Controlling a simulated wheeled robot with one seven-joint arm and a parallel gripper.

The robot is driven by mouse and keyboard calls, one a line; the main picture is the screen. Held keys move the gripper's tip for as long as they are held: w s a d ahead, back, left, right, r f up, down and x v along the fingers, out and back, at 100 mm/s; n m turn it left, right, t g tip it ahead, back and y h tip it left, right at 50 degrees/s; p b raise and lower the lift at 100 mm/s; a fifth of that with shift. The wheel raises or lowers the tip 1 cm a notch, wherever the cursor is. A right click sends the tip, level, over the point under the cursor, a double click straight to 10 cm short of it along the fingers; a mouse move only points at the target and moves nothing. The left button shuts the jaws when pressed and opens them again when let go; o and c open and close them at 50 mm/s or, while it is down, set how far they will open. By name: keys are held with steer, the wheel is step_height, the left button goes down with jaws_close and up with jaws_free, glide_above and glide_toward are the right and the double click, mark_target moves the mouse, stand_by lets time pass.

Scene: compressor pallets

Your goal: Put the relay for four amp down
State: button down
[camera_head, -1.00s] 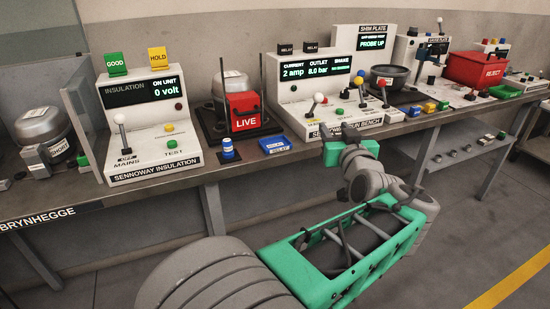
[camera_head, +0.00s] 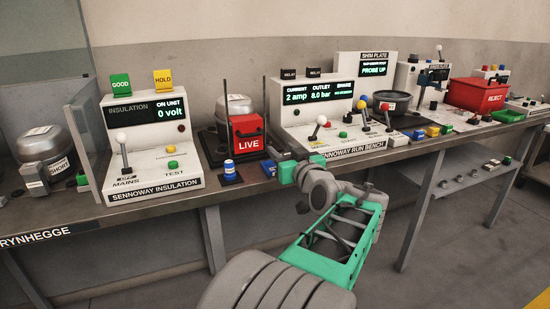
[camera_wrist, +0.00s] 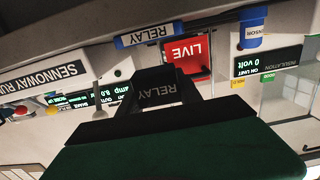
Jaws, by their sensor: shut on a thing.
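My gripper (camera_wrist: 157,90) is shut on a black relay (camera_wrist: 157,93) with the word RELAY on it, in the wrist view, which is upside down. In the head view my gripper (camera_head: 287,172) is low at the bench's front edge, and the relay in it is not clear. A blue tray labelled RELAY (camera_wrist: 145,37) lies on the bench beyond the held relay in the wrist view. In the head view the tray (camera_head: 270,170) is just left of my gripper, partly hidden. Two black relay tags (camera_head: 289,73) stand on top of the run bench, whose display reads 2 amp.
A red LIVE box (camera_head: 247,133) stands behind the blue tray. A blue and white sensor (camera_head: 229,170) stands left of it. The insulation tester (camera_head: 150,150) is further left. The run bench (camera_head: 345,140) is close on the right.

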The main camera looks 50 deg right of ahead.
steer(key=x, duration=0.6)
steer(key=shift+w+r, duration=0.1)
steer(key=shift+w, duration=0.05)
step_height(320, 180, down, 3)
steer(key=shift+f+b, duration=0.2)
steer(key=shift+b, duration=0.7)
steer(key=shift+f, duration=0.2)
steer(key=c, duration=0.8)
jaws_free()
steer(key=shift+r, duration=0.15)
steer(key=shift+s+a+r, duration=0.1)
steer(key=shift+s+r, duration=0.05)
steer(key=shift+s, duration=0.2)
steer(key=p+v, duration=0.1)
steer(key=v, duration=1)
steer(key=shift+s+a, duration=0.15)
steer(key=shift+s, duration=0.05)
